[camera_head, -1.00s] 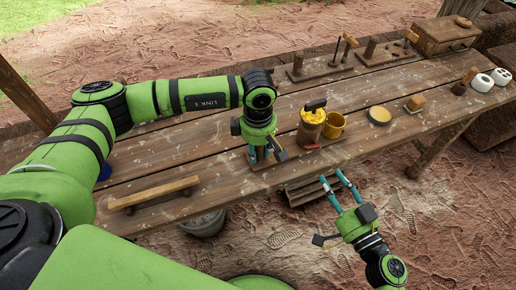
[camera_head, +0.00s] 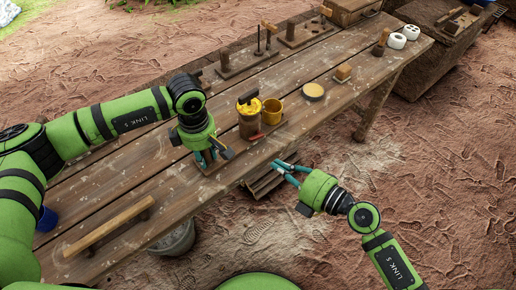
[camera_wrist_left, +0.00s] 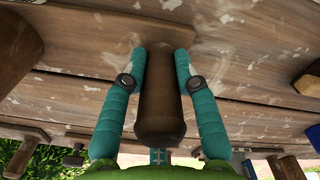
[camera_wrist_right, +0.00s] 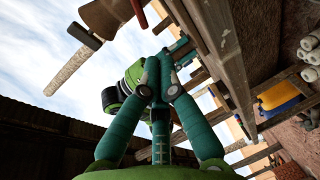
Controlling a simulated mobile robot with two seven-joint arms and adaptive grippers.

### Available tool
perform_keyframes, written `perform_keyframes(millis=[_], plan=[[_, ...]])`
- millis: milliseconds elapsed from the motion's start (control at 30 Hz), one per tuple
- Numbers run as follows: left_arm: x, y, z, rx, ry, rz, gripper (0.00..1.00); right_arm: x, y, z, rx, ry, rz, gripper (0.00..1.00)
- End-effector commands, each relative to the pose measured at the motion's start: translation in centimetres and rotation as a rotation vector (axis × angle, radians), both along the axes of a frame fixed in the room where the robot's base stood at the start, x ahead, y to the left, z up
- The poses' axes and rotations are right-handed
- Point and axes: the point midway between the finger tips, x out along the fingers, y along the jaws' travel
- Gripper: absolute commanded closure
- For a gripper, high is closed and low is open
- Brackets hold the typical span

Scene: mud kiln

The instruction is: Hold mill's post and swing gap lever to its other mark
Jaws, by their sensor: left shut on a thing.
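The mill (camera_head: 249,122) stands on the table, with a brown body, a yellow top and a black handle. A small red lever (camera_head: 257,136) shows low on its front side. My left gripper (camera_head: 206,163) is at a post just left of the mill. In the left wrist view its fingers are shut around this round brown wooden post (camera_wrist_left: 160,100). My right gripper (camera_head: 279,167) is off the table's front edge, below and right of the mill, touching nothing that I can make out. Its fingertips look drawn together and empty in the right wrist view (camera_wrist_right: 158,75).
A yellow cup (camera_head: 272,111) stands right beside the mill. A round yellow-topped dish (camera_head: 313,91) and a small wooden block (camera_head: 343,73) are further right. A wooden rail (camera_head: 105,226) lies at the front left. A slatted item (camera_head: 266,182) is below the table edge.

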Motion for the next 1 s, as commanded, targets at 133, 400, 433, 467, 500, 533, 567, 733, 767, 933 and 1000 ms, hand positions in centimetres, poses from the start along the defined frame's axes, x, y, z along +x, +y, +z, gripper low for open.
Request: perform_keyframes(millis=[133, 400, 433, 467, 500, 533, 567, 733, 767, 933, 1000], plan=[[0.0, 0.1, 0.0, 0.002, 0.001, 0.0, 1.0, 0.2, -0.4, 0.1, -0.354, -0.337, 0.105, 1.0], [0.0, 0.1, 0.0, 0.002, 0.001, 0.0, 1.0, 0.5, -1.1, 0.2, -0.798, -0.764, 0.255, 1.0], [0.0, 0.1, 0.0, 0.002, 0.001, 0.0, 1.0, 0.6, -1.2, 0.2, -0.826, -0.791, 0.265, 1.0], [0.0, 0.1, 0.0, 0.002, 0.001, 0.0, 1.0, 0.6, -1.2, 0.2, -0.849, -0.812, 0.273, 1.0], [0.0, 0.1, 0.0, 0.002, 0.001, 0.0, 1.0, 0.6, -1.3, 0.2, -0.874, -0.836, 0.283, 1.0], [0.0, 0.1, 0.0, 0.002, 0.001, 0.0, 1.0, 0.6, -1.3, 0.2, -0.887, -0.848, 0.287, 1.0], [0.0, 0.1, 0.0, 0.002, 0.001, 0.0, 1.0, 0.6, -1.3, 0.2, -0.898, -0.858, 0.291, 1.0], [0.0, 0.1, 0.0, 0.002, 0.001, 0.0, 1.0, 0.6, -1.4, 0.2, -0.912, -0.871, 0.296, 1.0], [0.0, 0.1, 0.0, 0.002, 0.001, 0.0, 1.0, 0.6, -1.4, 0.2, -0.91, -0.871, 0.295, 1.0], [0.0, 0.1, 0.0, 0.002, 0.001, 0.0, 1.0, 0.7, -1.3, 0.2, -0.909, -0.87, 0.294, 1.0], [0.0, 0.1, 0.0, 0.001, 0.001, 0.0, 1.0, 0.9, -1.1, 0.1, -0.907, -0.869, 0.293, 1.0]])
